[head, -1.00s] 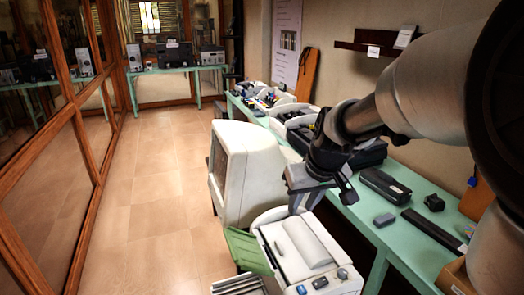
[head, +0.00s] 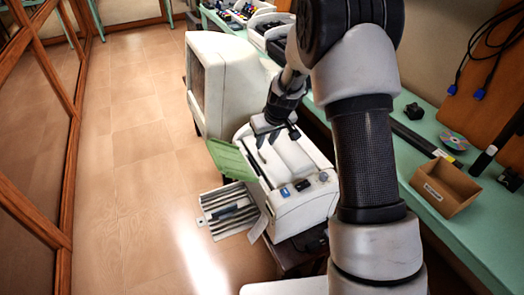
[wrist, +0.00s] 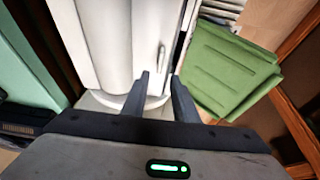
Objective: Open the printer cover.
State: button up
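The white printer (head: 300,212) stands at the centre of the head view, with buttons on its front edge. Its pale top cover (head: 292,158) looks closed; the cover also fills the upper middle of the wrist view (wrist: 100,45). A small upright handle-like piece (wrist: 162,54) shows on the white surface, ahead of the gap between my fingers. My gripper (head: 266,142) is over the back left part of the printer top, pointing down. In the wrist view its two dark fingers (wrist: 163,84) are apart with nothing between them. I cannot tell whether they touch the printer.
A green panel (head: 230,158) sticks out from the printer's left side, above a grey slatted tray (head: 228,208). A bulky white monitor (head: 225,88) stands behind. A green table (head: 440,215) with an open cardboard box (head: 440,188) runs along the right. The floor at left is clear.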

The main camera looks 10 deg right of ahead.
aim_at(261, 153)
jog(key=x, duration=0.7)
jog(key=shift+f, duration=0.35)
grip_shut()
dwell(1.0)
